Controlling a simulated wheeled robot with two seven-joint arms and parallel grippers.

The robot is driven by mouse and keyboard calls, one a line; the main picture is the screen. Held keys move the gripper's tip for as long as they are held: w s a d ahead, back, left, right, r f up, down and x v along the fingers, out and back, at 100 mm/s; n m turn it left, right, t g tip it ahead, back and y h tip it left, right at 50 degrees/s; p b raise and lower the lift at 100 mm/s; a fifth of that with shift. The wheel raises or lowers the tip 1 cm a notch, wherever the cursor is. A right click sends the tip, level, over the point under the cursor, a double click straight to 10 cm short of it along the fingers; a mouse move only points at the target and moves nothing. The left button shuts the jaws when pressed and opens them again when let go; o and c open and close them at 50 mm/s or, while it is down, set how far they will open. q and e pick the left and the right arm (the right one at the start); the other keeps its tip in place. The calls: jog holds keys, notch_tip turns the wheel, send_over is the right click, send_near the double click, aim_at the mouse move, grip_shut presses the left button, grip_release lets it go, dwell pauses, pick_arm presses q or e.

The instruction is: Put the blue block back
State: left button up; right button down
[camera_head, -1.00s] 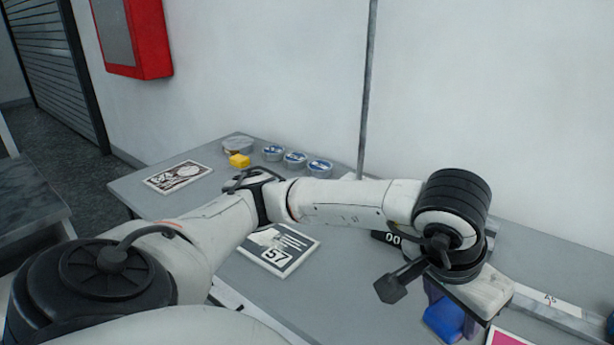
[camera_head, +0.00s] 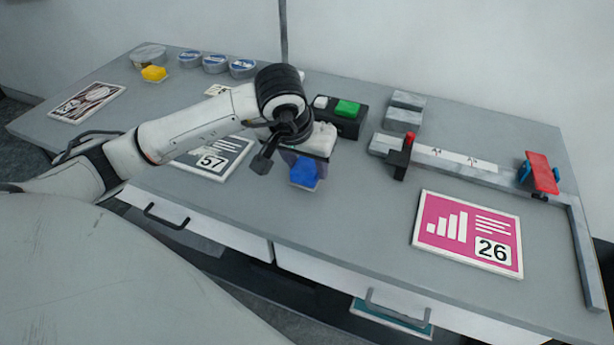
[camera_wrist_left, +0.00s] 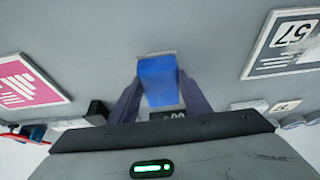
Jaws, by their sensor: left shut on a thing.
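The blue block (camera_head: 304,172) is held in my left gripper (camera_head: 308,163), over the front middle of the table. In the left wrist view the blue block (camera_wrist_left: 158,82) sits between the two dark fingers, which are shut on it. I cannot tell whether its lower end touches the table. A black holder (camera_head: 326,121) with a green block (camera_head: 347,108) and a small white piece (camera_head: 320,102) stands just behind the gripper. The gripper and wrist partly hide the holder's left side. My right gripper is not in view.
A pink card (camera_head: 467,233) marked 26 lies to the right, a dark card (camera_head: 212,157) marked 57 to the left. A rail (camera_head: 455,166) with a red-knobbed black stop (camera_head: 398,160) runs behind.

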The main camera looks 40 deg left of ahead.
pick_arm(q)
jog(key=shift+f, duration=1.9)
jog(key=shift+f, duration=0.1)
jog(key=shift+f+b, duration=0.15)
jog(key=shift+b, duration=0.15)
jog(key=o, duration=0.9)
jog(key=shift+o, duration=0.2)
jog(key=shift+r+p, duration=0.35)
jog(key=shift+p, duration=0.05)
jog(key=v, duration=1.2)
jog(key=shift+f, duration=0.1)
